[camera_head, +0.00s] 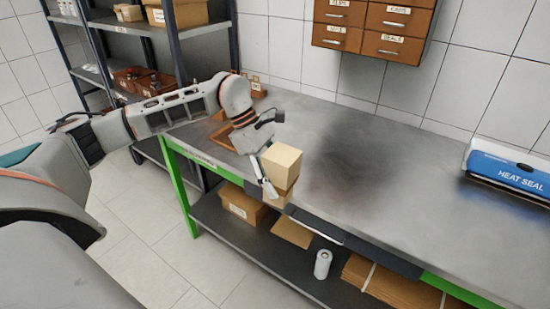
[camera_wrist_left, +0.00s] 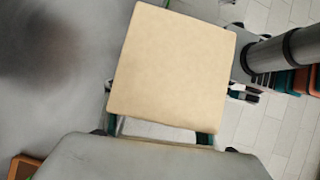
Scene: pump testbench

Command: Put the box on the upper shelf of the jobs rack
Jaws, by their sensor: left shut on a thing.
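A tan cardboard box (camera_head: 281,160) is held by my left gripper (camera_head: 270,190) above the front edge of the steel workbench (camera_head: 400,190). In the left wrist view the box (camera_wrist_left: 170,65) fills the upper middle, and the fingers of my left gripper (camera_wrist_left: 160,131) show at its lower end, shut on it. A dark-framed metal rack (camera_head: 172,50) stands at the back left; its label is too small to read. Its upper shelf (camera_head: 100,22) holds cartons and bottles. My right gripper is in neither view.
Orange drawers (camera_head: 378,25) hang on the tiled wall. A blue heat-seal box (camera_head: 505,170) lies at the right of the bench. Cartons (camera_head: 243,203) and a white roll (camera_head: 322,264) are on the bench's lower shelf. An orange tray (camera_head: 222,137) lies beneath my arm. The bench middle is clear.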

